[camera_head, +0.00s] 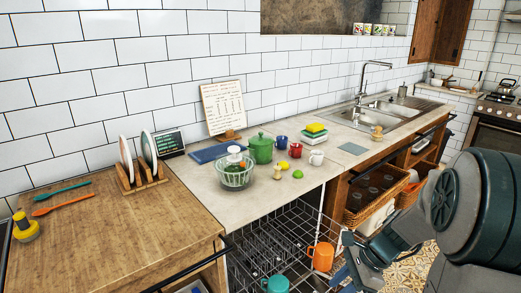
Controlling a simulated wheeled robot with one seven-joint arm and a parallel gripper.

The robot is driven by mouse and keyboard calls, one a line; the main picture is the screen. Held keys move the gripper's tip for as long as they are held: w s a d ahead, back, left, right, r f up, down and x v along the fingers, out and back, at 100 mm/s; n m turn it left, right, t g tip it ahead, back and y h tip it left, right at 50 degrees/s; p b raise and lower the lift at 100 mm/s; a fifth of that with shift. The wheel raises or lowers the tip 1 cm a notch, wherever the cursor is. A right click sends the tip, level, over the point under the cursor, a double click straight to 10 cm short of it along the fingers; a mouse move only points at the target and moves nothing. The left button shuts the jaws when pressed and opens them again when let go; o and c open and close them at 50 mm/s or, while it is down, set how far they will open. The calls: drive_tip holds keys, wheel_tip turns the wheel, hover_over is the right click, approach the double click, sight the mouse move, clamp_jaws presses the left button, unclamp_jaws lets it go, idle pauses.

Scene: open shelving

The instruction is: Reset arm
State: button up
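My arm comes in from the right edge and bends down toward the lower middle of the view. My gripper (347,276) is low, beside the dishwasher rack and just right of the orange mug (322,256). A gap between the gripper and the mug is hard to judge. The fingertips are partly cut off by the bottom edge and dark, so whether they are open or shut is unclear. I see nothing clearly held.
The pulled-out dishwasher rack (262,243) holds the orange mug and a teal mug (276,285). The counter (245,200) above carries a green pot (261,149), a glass bowl (234,173) and small cups. Baskets (362,200) sit under the sink. A wooden worktop (95,240) is left.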

drive_tip(key=s+a+r+n+t+h+p, duration=0.1)
drive_tip(key=s+a+r+n+h+p, duration=0.1)
drive_tip(key=s+r+n, duration=0.3)
drive_tip(key=s+a+r+n+t+h+p, duration=0.1)
drive_tip(key=s+r+n+h, duration=0.3)
drive_tip(key=r+n, duration=0.5)
drive_tip(key=s+a+n+p, duration=0.1)
drive_tip(key=n, duration=0.2)
drive_tip(key=shift+s+r+n+t, duration=0.3)
drive_tip(key=shift+s+t, duration=0.1)
